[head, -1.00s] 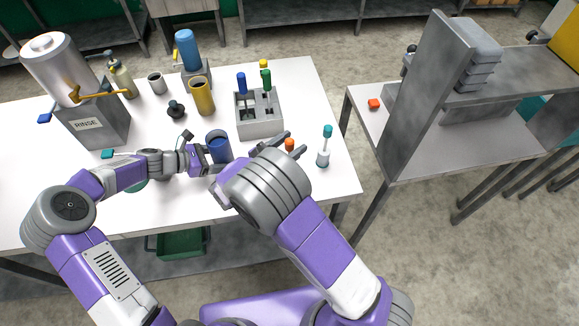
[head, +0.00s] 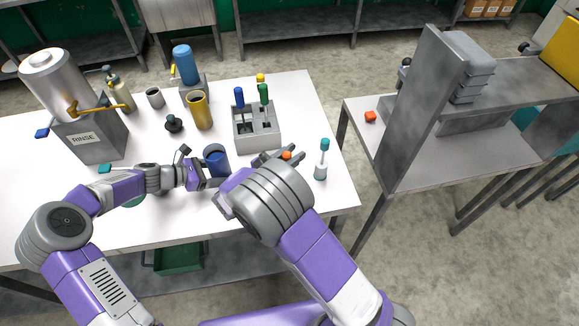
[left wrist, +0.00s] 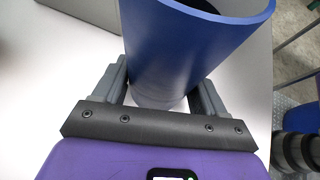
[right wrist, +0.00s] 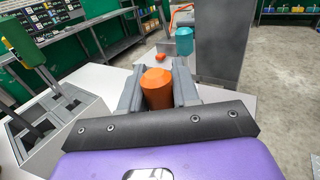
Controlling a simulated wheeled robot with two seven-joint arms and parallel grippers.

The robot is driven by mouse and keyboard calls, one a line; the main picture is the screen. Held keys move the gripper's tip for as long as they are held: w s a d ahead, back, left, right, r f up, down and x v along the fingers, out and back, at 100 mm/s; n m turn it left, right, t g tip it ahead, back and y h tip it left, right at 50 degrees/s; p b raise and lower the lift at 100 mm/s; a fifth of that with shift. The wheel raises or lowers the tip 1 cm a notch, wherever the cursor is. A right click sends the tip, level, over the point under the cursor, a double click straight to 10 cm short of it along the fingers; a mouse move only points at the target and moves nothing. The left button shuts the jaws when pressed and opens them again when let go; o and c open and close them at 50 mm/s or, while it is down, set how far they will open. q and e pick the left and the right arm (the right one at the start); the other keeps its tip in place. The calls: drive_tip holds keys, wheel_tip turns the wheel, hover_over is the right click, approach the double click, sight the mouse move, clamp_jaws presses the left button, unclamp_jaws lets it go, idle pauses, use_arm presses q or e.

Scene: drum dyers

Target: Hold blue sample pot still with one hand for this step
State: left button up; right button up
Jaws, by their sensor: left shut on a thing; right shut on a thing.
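The blue sample pot (head: 216,161) stands upright on the white table, open at the top. My left gripper (head: 204,177) is shut around its lower part, with one finger on each side in the left wrist view, where the pot (left wrist: 185,50) fills the upper middle. My right gripper (head: 286,156) is shut on an orange-topped thing (right wrist: 158,88), held between its fingers to the right of the pot. In the head view only a bit of orange (head: 286,155) shows between those fingers. What lies below the orange part is hidden.
A grey rack (head: 256,140) with blue, green and yellow-topped tools stands behind my right gripper. A teal-topped bottle (head: 322,160) stands close to its right. A yellow cup (head: 199,110), black stamp-like thing (head: 173,123) and rinse dispenser (head: 92,135) stand farther back and left.

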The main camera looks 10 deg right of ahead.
wheel_tip(320, 180, up, 10)
drive_tip(key=w+a+r+n+t+y, duration=0.2)
drive_tip(key=w+a+n+t+y, duration=0.15)
drive_tip(key=a, duration=0.35)
drive_tip(key=w+a+r+n+t+y, duration=0.2)
drive_tip(key=a+r+n+y, duration=0.15)
drive_tip(key=a, duration=0.35)
drive_tip(key=w+a+r+n+t+y, duration=0.2)
drive_tip(key=w+a+t+y, duration=0.15)
drive_tip(key=a, duration=0.35)
wheel_tip(320, 180, down, 16)
drive_tip(key=g, duration=0.1)
drive_tip(key=shift+s+d+y, duration=0.2)
drive_tip(key=shift+d+y, duration=0.05)
drive_tip(key=shift+y, duration=0.1)
drive_tip(key=shift+f, duration=0.1)
drive_tip(key=o, duration=0.5)
drive_tip(key=shift+c, duration=0.2)
clamp_jaws()
